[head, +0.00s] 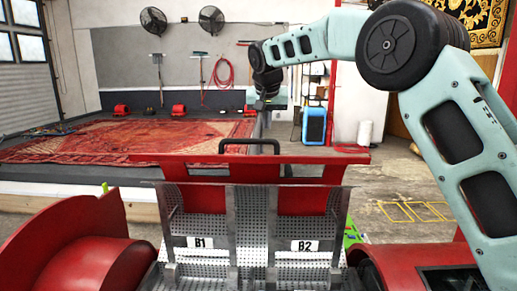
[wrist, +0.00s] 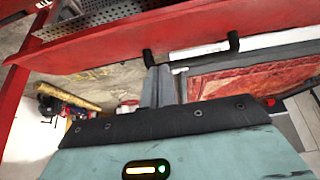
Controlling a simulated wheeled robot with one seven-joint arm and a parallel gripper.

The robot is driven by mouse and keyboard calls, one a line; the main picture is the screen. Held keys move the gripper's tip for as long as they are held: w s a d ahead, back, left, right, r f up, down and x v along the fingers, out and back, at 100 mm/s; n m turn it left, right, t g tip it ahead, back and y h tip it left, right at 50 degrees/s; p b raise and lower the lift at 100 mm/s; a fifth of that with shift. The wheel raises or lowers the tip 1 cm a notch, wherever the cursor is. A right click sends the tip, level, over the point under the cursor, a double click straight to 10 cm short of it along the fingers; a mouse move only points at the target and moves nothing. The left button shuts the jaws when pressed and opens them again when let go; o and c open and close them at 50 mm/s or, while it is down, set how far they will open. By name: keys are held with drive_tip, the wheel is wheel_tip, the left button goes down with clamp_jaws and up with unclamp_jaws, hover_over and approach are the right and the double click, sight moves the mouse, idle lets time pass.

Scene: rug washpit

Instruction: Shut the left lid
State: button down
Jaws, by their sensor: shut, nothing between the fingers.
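A red panel (head: 190,159) stands raised behind two perforated metal compartments labelled B1 (head: 200,242) and B2 (head: 304,246). A black bar handle (head: 249,143) sits on its top edge. I cannot tell whether this panel is the left lid. In the wrist view, the red panel (wrist: 110,45) crosses the top, with the black handle end (wrist: 148,58) close to my fingertips. My gripper (wrist: 160,72) is shut and empty, right by that handle end; contact is unclear. In the head view, my gripper (head: 261,128) is above and behind the handle, pointing down.
Red rounded housings stand at the left (head: 70,240) and right (head: 415,265), beside the compartments. A red patterned rug (head: 90,145) lies on a raised platform behind. A blue box (head: 314,124) stands at the back; yellow floor outlines (head: 410,211) lie at right.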

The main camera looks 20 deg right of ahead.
sight(267, 159)
drive_tip(key=p+x, duration=0.4)
drive_tip(key=x, duration=0.6)
drive_tip(key=shift+w+d+r, duration=0.1)
drive_tip(key=shift+d+r, duration=0.05)
drive_tip(key=shift+d, duration=0.05)
drive_tip(key=shift+s+a, duration=0.15)
drive_tip(key=shift+s, duration=0.4)
drive_tip(key=shift+s+a, duration=0.15)
drive_tip(key=shift+s, duration=0.4)
drive_tip(key=shift+s+a+f+p, duration=0.2)
drive_tip(key=shift+s+f+p, duration=0.1)
drive_tip(key=shift+s+p, duration=0.3)
drive_tip(key=shift+s+f, duration=0.1)
